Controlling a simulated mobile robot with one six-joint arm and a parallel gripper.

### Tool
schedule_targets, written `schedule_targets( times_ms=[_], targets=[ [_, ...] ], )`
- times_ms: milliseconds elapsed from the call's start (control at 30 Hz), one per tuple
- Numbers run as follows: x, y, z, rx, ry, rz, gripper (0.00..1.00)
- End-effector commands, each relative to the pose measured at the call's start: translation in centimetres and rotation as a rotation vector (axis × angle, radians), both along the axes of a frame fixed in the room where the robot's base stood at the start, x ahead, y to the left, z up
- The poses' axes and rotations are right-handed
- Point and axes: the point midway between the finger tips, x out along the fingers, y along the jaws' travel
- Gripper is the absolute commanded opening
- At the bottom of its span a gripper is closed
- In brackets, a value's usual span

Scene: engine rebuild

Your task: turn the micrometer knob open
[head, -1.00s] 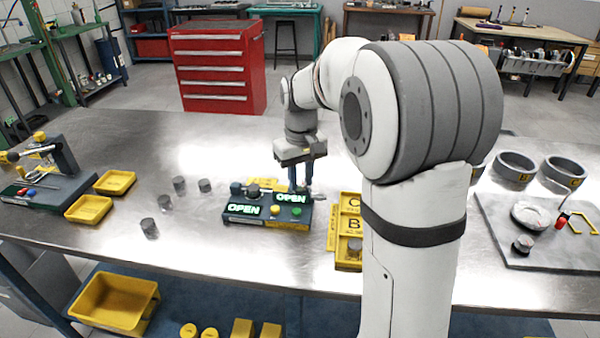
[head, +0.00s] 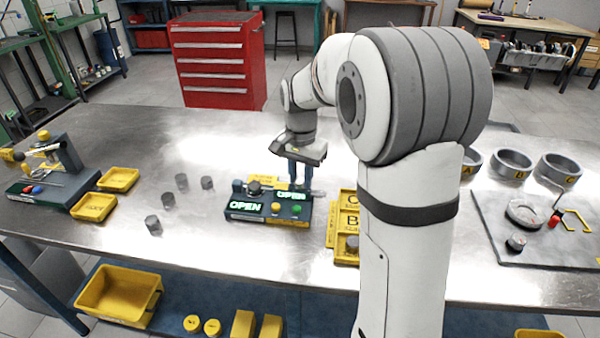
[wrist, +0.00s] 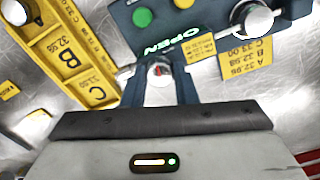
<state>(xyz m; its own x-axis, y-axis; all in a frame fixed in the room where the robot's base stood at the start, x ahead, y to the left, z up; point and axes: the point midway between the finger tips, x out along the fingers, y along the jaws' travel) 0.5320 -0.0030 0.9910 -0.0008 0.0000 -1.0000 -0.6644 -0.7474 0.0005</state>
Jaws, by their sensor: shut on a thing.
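The micrometer station (head: 264,208) is a dark block on the steel bench, with two lit green displays reading OPEN, a yellow button (head: 276,206) and a green button (head: 296,208). In the wrist view the block (wrist: 205,22) lies across the top. My gripper (head: 300,184) points down at the block's right end. In the wrist view its two dark fingers (wrist: 160,80) are shut on the silvery micrometer knob (wrist: 159,72), one finger on each side. The knob's far end and the fingers' contact are partly hidden in the head view.
A yellow tray marked B and C (head: 346,232) stands close right of the station. Several grey cylinders (head: 168,200) stand to the left, near two yellow bins (head: 94,207). Grey rings (head: 512,163) and a flat plate (head: 545,236) lie at the right.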

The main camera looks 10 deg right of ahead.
Motion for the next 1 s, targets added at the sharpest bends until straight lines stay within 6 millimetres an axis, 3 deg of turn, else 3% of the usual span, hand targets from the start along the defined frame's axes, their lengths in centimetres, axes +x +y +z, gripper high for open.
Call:
schedule_targets(
  times_ms=[433,1000],
  targets=[
    [0.18,0.01,0.22,0.001,-0.006,-0.290,0.03],
    [0.21,0.00,0.20,0.002,-0.008,-0.363,0.03]
  ],
)
